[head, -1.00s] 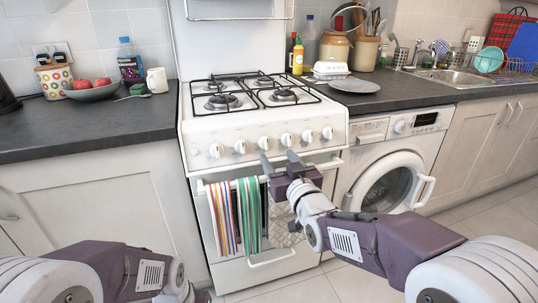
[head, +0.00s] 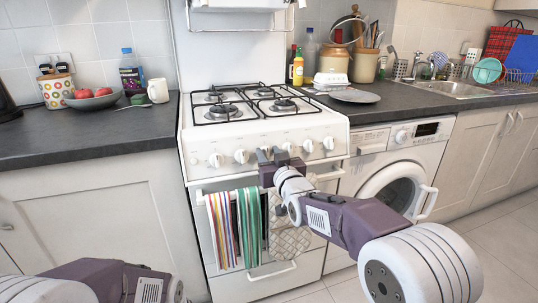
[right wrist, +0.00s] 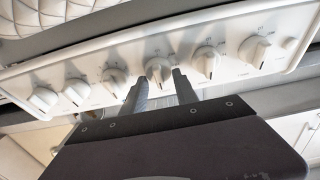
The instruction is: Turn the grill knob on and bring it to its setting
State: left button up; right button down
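The white stove (head: 200,140) has a row of several white knobs on its front panel. No label I can read shows which one is the grill knob. My right gripper (head: 269,152) is at this panel, at the third knob from the left in the head view. In the right wrist view, which shows the row upside down, the gripper (right wrist: 160,78) has its two fingers apart, one on each side of that knob (right wrist: 158,68). I cannot tell whether they touch it. My left arm shows at the lower left; its gripper is out of view.
Striped towels (head: 235,228) and a quilted mitt (head: 289,238) hang on the oven rail below the knobs. Neighbouring knobs (right wrist: 205,62) stand close on both sides. A washing machine (head: 428,158) is to the right under the dark counter (head: 75,135).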

jog(key=shift+n, duration=0.3)
jog(key=n+y, duration=0.1)
jog(key=n, duration=0.2)
jog(key=shift+g, duration=0.3)
jog(key=n+g+y+p, duration=0.1)
jog(key=n+p, duration=0.1)
jog(key=n, duration=0.4)
jog(key=shift+a+n+p, duration=0.1)
jog(key=shift+n+p, duration=0.3)
jog(key=shift+g+y, duration=0.3)
jog(key=shift+y, duration=0.1)
jog(key=c, duration=0.9)
grip_release()
jog(key=shift+c, duration=0.2)
jog(key=shift+s, duration=0.1)
